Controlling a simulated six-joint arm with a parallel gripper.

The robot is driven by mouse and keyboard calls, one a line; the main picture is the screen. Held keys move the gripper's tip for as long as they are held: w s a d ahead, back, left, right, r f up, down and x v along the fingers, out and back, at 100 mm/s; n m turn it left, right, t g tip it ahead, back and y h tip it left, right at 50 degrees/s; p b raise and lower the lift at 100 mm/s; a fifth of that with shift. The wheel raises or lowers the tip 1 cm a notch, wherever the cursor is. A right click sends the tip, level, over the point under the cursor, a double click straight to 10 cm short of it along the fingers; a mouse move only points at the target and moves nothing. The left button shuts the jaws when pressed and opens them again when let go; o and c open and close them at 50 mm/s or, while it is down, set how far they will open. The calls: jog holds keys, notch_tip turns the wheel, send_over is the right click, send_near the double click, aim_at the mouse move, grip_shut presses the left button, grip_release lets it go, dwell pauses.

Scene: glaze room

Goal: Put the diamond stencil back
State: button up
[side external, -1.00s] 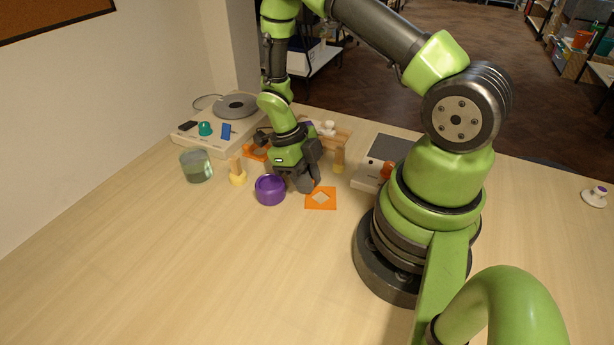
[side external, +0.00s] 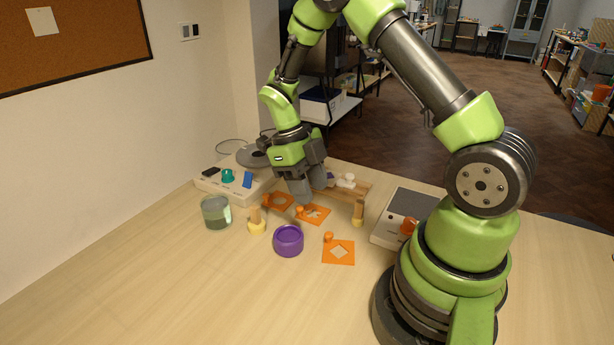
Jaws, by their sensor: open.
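The diamond stencil (side external: 349,256) is a flat orange square with a diamond cut-out and a small orange knob at its upper left edge. It lies flat on the table, right of the purple bowl. My gripper (side external: 304,202) points down, behind and left of this stencil and apart from it. It is open and nothing shows in it; its fingers overlap in this view. Just below its tips in the picture is a second orange stencil (side external: 322,213) with a knob and a cut-out whose shape is partly hidden. A third orange stencil (side external: 288,203) lies left of that.
The purple bowl (side external: 288,242) stands close in front. A wooden rack (side external: 357,189) is behind, a grey-topped device (side external: 408,206) right, a wheel console (side external: 225,184) back left. The front table is clear.

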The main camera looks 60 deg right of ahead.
jog(key=s+a+r+n+t, duration=0.1)
jog(key=a+r+n+t, duration=0.3)
jog(key=r+n, duration=0.85)
jog(key=s+a+r+n+t+y, duration=0.1)
jog(key=s+a+r+n+t, duration=0.2)
jog(key=n, duration=0.7)
jog(key=s+a+r+n+t, duration=0.3)
jog(key=s+n, duration=0.4)
jog(key=n, duration=0.3)
notch_tip(320, 180, up, 3)
jog(key=shift+a+f+t+y, duration=0.2)
jog(key=shift+t+y, duration=0.2)
jog(key=shift+t, duration=0.3)
jog(key=shift+s+n, duration=0.1)
jog(key=shift+n, duration=0.15)
